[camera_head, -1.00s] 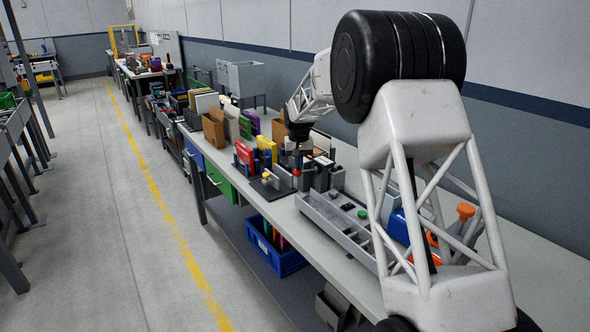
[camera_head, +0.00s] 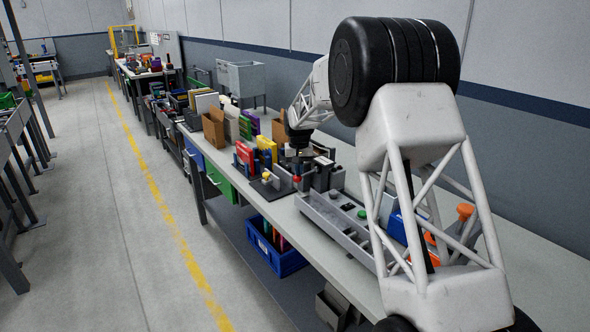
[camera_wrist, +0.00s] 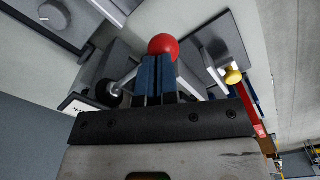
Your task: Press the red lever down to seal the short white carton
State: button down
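The red ball of the lever (camera_head: 297,178) shows small at the press fixture on the bench. In the wrist view the red ball (camera_wrist: 163,46) is just beyond my fingertips, with pale metal rods behind the fingers. My gripper (camera_wrist: 157,62) has its two blue fingers drawn together with only a thin dark gap and nothing visible between them. Whether they touch the ball is unclear. In the head view my gripper (camera_head: 299,155) points down over the fixture. A white-topped box with dark edging (camera_head: 323,161) beside it may be the short white carton; its lower part is hidden.
A yellow knob (camera_wrist: 233,76) stands on a dark plate near the ball. A grey control panel (camera_head: 335,217) with a green button lies nearer along the bench. Upright red and yellow items (camera_head: 266,149) and a brown carton (camera_head: 213,128) stand farther along. The floor aisle is clear.

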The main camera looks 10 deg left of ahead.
jog(key=shift+f, duration=1)
dwell(0.5)
jog(key=shift+r, duration=0.1)
dwell(0.4)
notch_tip(320, 180, up, 13)
dwell(1.9)
jog(key=shift+d+r, duration=0.1)
